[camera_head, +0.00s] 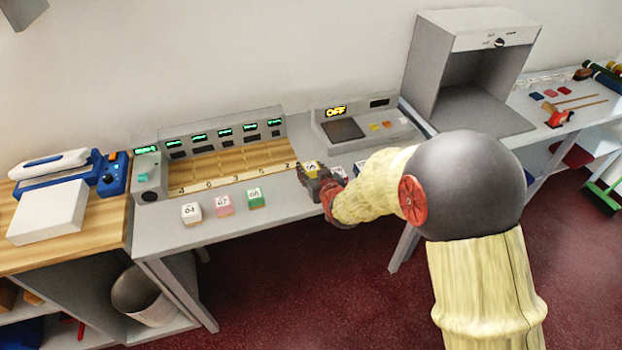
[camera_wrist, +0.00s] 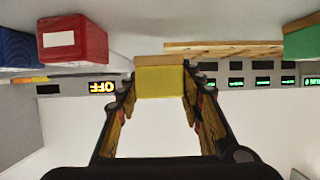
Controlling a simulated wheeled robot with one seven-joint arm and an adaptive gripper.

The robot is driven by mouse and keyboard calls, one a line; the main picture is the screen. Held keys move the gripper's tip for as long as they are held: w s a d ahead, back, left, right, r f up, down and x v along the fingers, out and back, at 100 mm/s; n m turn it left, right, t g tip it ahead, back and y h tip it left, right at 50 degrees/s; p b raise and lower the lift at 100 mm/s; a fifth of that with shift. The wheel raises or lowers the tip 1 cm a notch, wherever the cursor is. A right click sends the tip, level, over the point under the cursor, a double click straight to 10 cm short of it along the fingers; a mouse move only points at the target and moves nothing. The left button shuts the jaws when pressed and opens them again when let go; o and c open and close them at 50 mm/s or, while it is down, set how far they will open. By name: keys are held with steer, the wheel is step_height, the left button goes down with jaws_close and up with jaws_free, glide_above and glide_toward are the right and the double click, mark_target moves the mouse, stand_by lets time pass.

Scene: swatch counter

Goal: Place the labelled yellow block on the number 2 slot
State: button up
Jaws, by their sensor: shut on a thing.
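The yellow block (camera_head: 311,169) has a pale labelled top and is held in my gripper (camera_head: 314,177). In the wrist view the yellow block (camera_wrist: 160,82) sits between the two fingertips (camera_wrist: 160,95), with a tan layer along its upper edge in the picture. In the head view it is just right of the number 2 label (camera_head: 287,166), at the right end of the wooden slot rack (camera_head: 225,161). The front strip reads 4, 0, 3, 5, 2 from left to right. The underside of the block is hidden.
White (camera_head: 191,213), pink (camera_head: 224,205) and green (camera_head: 255,198) blocks stand in front of the rack. A red block (camera_wrist: 72,40) and a blue block (camera_wrist: 18,48) are on the gripper's other side. An OFF-display console (camera_head: 357,124) stands behind right.

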mark_target(311, 176)
steer(key=shift+w+f+b, duration=0.2)
steer(key=shift+f+b, duration=0.35)
steer(key=shift+f, duration=1.15)
steer(key=shift+f, duration=0.2)
steer(key=o, duration=1)
steer(key=shift+o, duration=0.2)
steer(key=shift+r, duration=0.1)
steer(key=shift+r, duration=0.2)
steer(key=p+v, duration=0.3)
steer(key=v, duration=0.9)
steer(key=shift+f, duration=0.2)
